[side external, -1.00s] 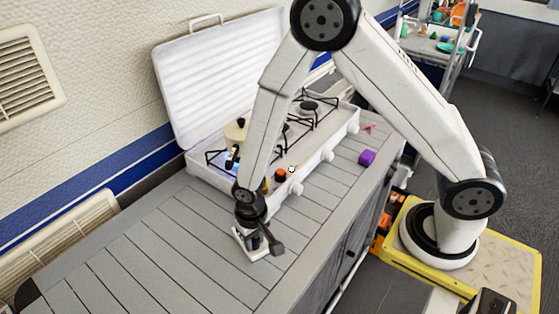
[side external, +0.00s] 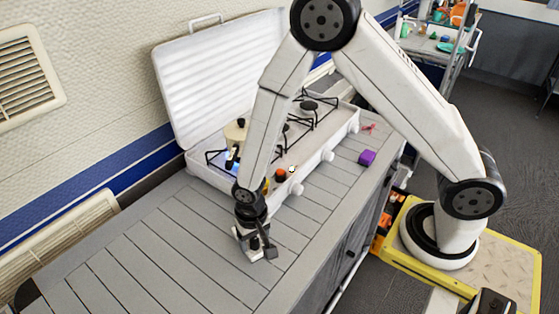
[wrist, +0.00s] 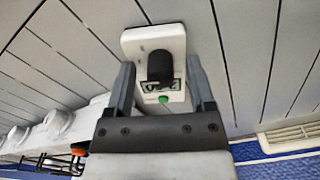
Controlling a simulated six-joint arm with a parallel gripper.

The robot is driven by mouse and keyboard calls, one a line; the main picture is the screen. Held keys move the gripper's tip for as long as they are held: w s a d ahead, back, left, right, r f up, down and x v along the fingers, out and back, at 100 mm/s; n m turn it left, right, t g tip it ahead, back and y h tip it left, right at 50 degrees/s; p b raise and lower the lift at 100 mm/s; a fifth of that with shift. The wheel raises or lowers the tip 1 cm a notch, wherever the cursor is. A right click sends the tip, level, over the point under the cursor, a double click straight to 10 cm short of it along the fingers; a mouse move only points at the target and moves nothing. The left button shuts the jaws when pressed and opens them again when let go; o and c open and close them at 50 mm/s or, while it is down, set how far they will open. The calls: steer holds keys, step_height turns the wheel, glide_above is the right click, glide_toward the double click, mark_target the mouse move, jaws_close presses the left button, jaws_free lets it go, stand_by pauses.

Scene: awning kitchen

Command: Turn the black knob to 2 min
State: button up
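In the wrist view, a white timer box (wrist: 140,40) lies on the grey planked counter. A black knob (wrist: 160,66) stands up from it, with a small display (wrist: 160,86) and a green button (wrist: 164,99) beside it. The display's digits are partly hidden and I cannot read them surely. My gripper (wrist: 162,70) is open, with one finger on each side of the knob and a visible gap to each. In the side external view my gripper (side external: 252,248) is low over the timer box and hides most of it, including the knob.
A purple block (side external: 367,157) lies to the right. The counter's front left (side external: 150,260) is clear.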

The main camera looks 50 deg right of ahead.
mark_target(257, 237)
steer(key=shift+r, duration=0.1)
steer(key=shift+r, duration=3.8)
steer(key=shift+d+r, duration=0.4)
steer(key=shift+d, duration=0.05)
steer(key=s+d+r+n+t, duration=0.1)
steer(key=s+d+r+n, duration=0.1)
steer(key=d, duration=0.3)
steer(key=s+d+r+n+t, duration=0.1)
steer(key=s+d+r+n, duration=0.1)
steer(key=d+r, duration=0.3)
steer(key=shift+s+d+r+t, duration=0.3)
steer(key=shift+s+d, duration=0.15)
steer(key=shift+s, duration=0.35)
steer(key=shift+c, duration=0.2)
